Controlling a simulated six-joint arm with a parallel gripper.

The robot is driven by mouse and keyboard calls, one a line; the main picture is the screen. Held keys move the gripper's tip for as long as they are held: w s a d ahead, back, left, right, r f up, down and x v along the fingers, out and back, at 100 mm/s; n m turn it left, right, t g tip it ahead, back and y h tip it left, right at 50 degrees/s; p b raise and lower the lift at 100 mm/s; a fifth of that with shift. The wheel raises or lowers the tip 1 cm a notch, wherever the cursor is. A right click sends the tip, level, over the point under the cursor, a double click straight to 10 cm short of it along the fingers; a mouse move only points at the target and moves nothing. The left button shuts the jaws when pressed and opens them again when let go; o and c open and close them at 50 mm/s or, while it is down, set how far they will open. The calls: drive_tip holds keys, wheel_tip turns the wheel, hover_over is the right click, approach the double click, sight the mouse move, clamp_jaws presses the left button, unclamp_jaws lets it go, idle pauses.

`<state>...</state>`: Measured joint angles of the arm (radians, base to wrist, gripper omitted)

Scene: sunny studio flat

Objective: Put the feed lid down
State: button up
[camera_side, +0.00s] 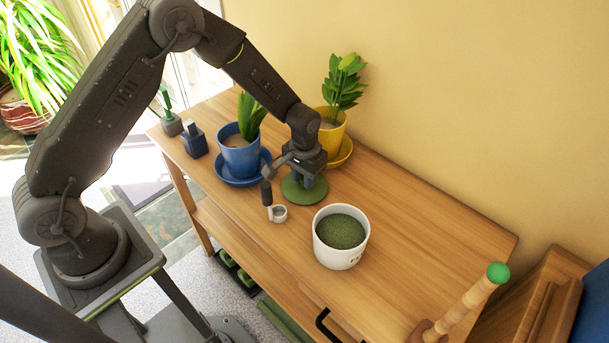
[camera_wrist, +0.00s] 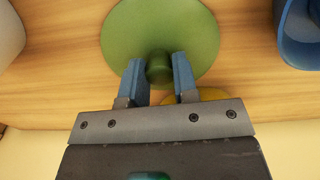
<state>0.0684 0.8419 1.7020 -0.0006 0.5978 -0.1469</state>
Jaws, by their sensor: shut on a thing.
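The feed lid is a round green disc (camera_side: 296,193) with a knob, low over the wooden bench top in the side view. It also fills the top middle of the wrist view (camera_wrist: 160,25). My gripper (camera_side: 303,178) is above it, with its blue fingers (camera_wrist: 159,75) shut on the lid's knob. The lid looks level; I cannot tell whether it touches the wood. The white feed tub (camera_side: 337,256) stands open just in front of the lid, filled with green grains.
A small scoop (camera_side: 279,213) with a dark handle lies beside the lid. A blue pot (camera_side: 240,155) on a blue saucer and a yellow pot (camera_side: 331,135) on a yellow saucer stand close behind. A wooden post with a green top (camera_side: 497,273) is at the right. The bench right of the tub is clear.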

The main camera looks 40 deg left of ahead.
drive_tip(key=o, duration=0.9)
drive_tip(key=shift+o, duration=0.2)
wheel_tip(320, 180, up, 12)
drive_tip(key=f, duration=0.1)
drive_tip(key=s+a+r+t, duration=0.2)
drive_tip(key=s+r+t, duration=0.2)
drive_tip(key=s+r, duration=1.4)
drive_tip(key=shift+a+r+m, duration=0.35)
drive_tip(key=shift+r+m, duration=0.05)
drive_tip(key=shift+r, duration=0.15)
drive_tip(key=shift+t, duration=0.8)
drive_tip(key=s, duration=0.6)
drive_tip(key=shift+s+a, duration=0.2)
drive_tip(key=shift+s, duration=0.2)
drive_tip(key=shift+o, duration=0.5)
drive_tip(key=shift+s, duration=0.25)
